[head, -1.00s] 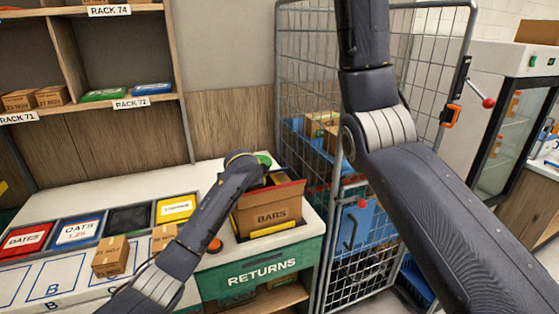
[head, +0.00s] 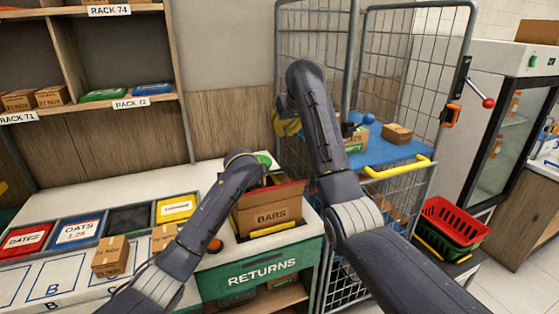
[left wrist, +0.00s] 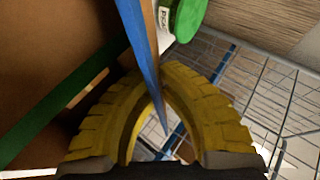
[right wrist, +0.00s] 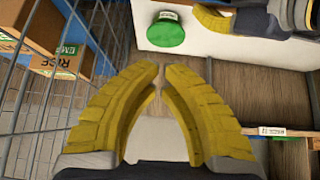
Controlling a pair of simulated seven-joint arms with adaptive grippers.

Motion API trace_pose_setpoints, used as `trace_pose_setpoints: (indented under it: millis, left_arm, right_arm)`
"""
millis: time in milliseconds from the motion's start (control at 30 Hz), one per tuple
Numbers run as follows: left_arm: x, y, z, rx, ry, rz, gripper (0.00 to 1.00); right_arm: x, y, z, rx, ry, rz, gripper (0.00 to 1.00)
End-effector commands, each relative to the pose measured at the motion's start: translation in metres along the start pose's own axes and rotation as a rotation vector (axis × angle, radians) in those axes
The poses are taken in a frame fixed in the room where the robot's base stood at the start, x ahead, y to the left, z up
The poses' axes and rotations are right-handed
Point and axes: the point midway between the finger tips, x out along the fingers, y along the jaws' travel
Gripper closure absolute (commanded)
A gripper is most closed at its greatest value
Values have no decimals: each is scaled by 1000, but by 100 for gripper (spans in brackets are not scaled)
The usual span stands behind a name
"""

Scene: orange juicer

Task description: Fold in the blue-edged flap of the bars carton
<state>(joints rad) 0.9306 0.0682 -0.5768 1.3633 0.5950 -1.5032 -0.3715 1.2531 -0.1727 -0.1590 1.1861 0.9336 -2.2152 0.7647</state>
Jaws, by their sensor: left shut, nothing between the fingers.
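The brown bars carton (head: 268,216) stands on the white counter above the returns sign. In the head view it has a red-edged flap at its top and a yellow-edged one at its front. The blue-edged flap (left wrist: 140,45) shows in the left wrist view, crossing close over the fingertips; whether it touches them I cannot tell. A green-edged flap (left wrist: 65,105) is left of it. My left gripper (left wrist: 160,75) is shut and empty at the carton; the head view hides its fingers. My right gripper (head: 287,122) is empty, tips nearly meeting, beyond the carton near the wire cage.
A green round container (right wrist: 167,33) stands on the counter near the carton. The wire cage (head: 385,60) with a blue shelf (head: 395,147) and boxes is at the right. Small boxes and coloured trays lie left.

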Motion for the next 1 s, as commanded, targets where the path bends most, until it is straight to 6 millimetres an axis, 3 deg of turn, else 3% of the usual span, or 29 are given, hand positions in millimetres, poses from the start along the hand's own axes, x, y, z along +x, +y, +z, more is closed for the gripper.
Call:
trace_pose_setpoints:
  millis: [167, 700, 1000]
  left_arm:
    - [0, 1, 1, 0, -1, 1, 100]
    - [0, 1, 1, 0, -1, 1, 100]
    - [0, 1, 1, 0, -1, 1, 100]
  right_arm:
    - [18, -3, 10, 1, -24, -19, 100]
    - [90, -4, 12, 1, -24, -18, 100]
    - [114, -4, 16, 1, -21, -19, 100]
